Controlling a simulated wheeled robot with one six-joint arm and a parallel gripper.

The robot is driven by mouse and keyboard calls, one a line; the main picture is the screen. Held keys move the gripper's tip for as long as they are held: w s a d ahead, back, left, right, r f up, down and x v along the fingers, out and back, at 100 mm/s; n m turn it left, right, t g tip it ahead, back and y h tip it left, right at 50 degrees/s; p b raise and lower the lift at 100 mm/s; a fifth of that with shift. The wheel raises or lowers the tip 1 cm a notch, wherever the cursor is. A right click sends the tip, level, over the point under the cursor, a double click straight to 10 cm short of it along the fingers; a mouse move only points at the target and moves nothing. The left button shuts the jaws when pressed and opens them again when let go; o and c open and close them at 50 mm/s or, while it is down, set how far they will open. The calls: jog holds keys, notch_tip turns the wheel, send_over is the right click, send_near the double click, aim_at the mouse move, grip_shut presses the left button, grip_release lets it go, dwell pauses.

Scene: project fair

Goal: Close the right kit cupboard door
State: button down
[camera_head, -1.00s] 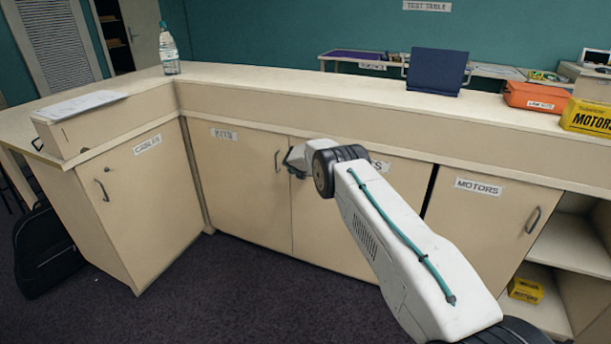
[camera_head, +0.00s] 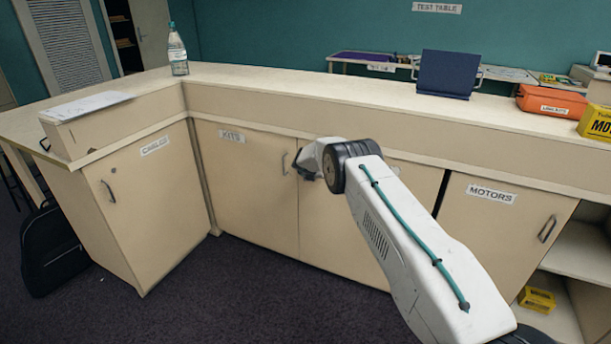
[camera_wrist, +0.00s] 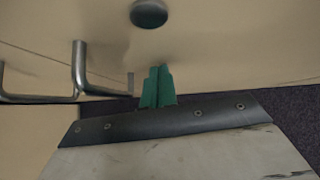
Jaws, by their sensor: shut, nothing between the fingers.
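The right kit cupboard door (camera_head: 340,235) is a beige panel right of the left kit door (camera_head: 245,190), which has a "KITS" label. My arm covers its upper part. In the head view its left edge looks about in line with the left door; I cannot tell whether it is fully shut. My gripper (camera_wrist: 157,88) has its green fingers together and empty, close to a beige panel in the wrist view; contact cannot be told. A silver handle (camera_wrist: 80,68) stands left of the fingers, and a round metal knob (camera_wrist: 149,13) is above them.
A "MOTORS" door (camera_head: 500,215) is to the right, past a dark gap, with open shelves beyond. The "CABLES" door (camera_head: 150,205) stands at the left. The countertop (camera_head: 300,88) carries a bottle (camera_head: 177,52) and boxes. Carpet in front is clear.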

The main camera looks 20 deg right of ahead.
jog(key=s+a+r, duration=0.6)
jog(key=s+a, duration=0.1)
jog(key=a, duration=0.1)
jog(key=shift+a+r, duration=0.2)
jog(key=shift+r, duration=0.2)
